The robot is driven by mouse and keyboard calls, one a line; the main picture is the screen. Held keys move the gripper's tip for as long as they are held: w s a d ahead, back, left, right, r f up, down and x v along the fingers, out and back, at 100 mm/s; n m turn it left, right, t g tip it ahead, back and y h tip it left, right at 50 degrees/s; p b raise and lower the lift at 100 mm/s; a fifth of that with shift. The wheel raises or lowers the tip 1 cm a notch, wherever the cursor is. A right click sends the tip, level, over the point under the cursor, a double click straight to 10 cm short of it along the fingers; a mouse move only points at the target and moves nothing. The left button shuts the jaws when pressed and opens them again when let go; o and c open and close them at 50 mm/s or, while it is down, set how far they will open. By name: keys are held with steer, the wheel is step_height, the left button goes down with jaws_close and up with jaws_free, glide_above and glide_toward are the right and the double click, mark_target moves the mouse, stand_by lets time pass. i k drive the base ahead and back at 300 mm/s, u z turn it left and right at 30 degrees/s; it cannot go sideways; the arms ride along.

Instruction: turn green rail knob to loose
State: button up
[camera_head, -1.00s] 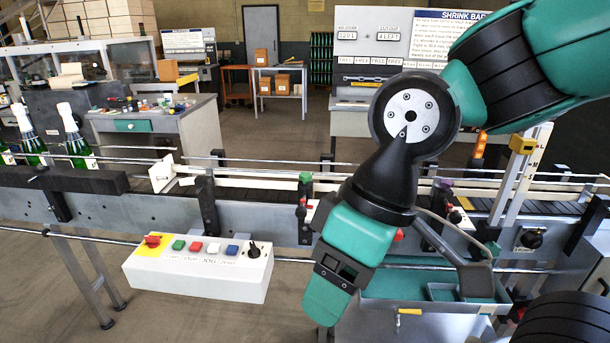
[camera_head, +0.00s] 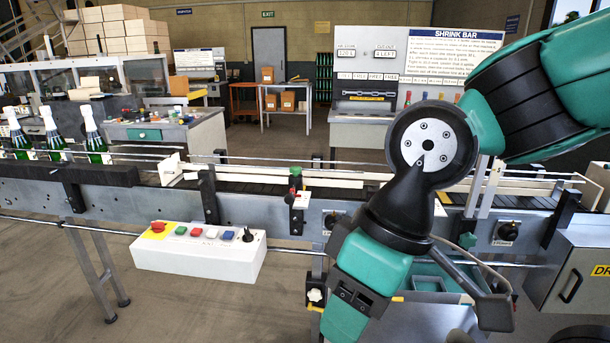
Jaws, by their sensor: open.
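The green rail knob (camera_head: 295,171) is a small green cap on top of a post at the conveyor's near guide rail, just left of my arm. Which way the knob is set is too small to tell. My gripper (camera_head: 345,318) hangs low in front of the conveyor, below and right of the green knob, clear of it and pointing down. It is open, and no object shows in it. Its fingertips are partly cut off by the bottom picture edge.
A white button box (camera_head: 200,258) juts out at the conveyor's front, left of my gripper. Foil-topped green bottles (camera_head: 94,140) stand on the belt at the left. A black knob (camera_head: 508,231) and a grey drawer cabinet (camera_head: 575,275) are at the right. The floor in front is free at left.

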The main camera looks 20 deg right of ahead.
mark_target(295, 170)
steer(key=z, duration=1.75)
steer(key=i, duration=1)
steer(key=u, duration=2)
